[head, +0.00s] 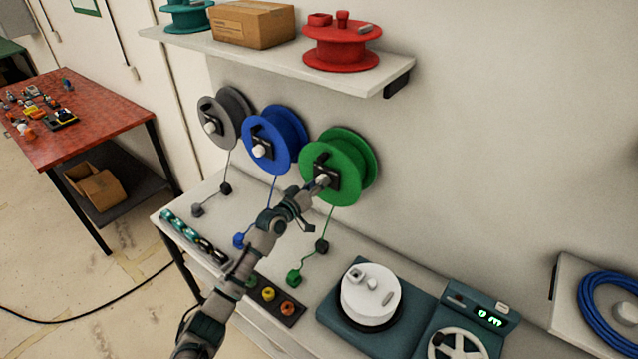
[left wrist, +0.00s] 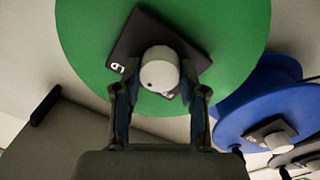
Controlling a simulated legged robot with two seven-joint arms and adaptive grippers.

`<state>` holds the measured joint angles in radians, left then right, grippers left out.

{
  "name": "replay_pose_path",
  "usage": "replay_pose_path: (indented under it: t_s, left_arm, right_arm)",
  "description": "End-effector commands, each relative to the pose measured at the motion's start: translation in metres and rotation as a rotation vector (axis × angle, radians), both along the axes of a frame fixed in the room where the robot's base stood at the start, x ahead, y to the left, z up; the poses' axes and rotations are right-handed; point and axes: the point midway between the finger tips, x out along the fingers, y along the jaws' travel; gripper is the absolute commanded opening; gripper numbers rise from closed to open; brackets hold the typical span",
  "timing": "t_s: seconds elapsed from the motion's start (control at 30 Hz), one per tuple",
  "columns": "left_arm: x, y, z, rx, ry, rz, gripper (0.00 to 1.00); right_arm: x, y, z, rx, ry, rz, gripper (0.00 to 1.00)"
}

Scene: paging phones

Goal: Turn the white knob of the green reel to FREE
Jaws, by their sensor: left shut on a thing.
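The green reel (head: 363,157) hangs on the wall, rightmost of three reels, with a black plate at its centre. My left gripper (head: 321,182) reaches that plate and mostly covers the white knob there in the head view. In the left wrist view the white knob (left wrist: 159,68) sits between the two fingers of my left gripper (left wrist: 158,82), which is shut on it. The black plate (left wrist: 137,42) shows part of a white label at its lower left; the rest is hidden or unreadable, so I cannot tell the knob's setting. My right gripper is not in view.
The blue reel (head: 289,127) and grey reel (head: 237,105) hang to the left, each with its own white knob. A shelf (head: 392,72) holds a carton (head: 251,24) and a red reel (head: 342,55). Below, a bench (head: 275,217) carries cords and a white spool (head: 369,296).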

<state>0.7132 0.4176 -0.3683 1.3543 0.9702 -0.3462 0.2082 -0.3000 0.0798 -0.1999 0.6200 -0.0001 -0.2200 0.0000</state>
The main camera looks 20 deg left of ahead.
Motion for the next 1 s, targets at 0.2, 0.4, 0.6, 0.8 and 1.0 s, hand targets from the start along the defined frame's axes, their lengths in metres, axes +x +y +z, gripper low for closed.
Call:
replay_pose_path:
  t_s: [0.2,0.4,0.6,0.8,1.0]
  left_arm:
    - [0.001,0.002,0.001,-0.195,0.069,0.004,0.07]
    - [0.001,0.002,0.001,-0.374,0.134,0.004,0.07]
    - [0.001,0.003,0.000,-0.552,0.199,0.004,0.07]
    - [0.001,0.003,-0.001,-0.711,0.256,0.005,0.07]
    - [0.001,0.003,-0.003,-0.834,0.302,0.006,0.07]
  right_arm:
    - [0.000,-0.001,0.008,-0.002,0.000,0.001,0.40]
    - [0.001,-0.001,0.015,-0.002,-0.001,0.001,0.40]
    - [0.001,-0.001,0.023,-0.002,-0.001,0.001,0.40]
    - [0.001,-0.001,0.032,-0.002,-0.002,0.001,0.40]
    - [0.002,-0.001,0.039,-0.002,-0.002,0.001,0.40]
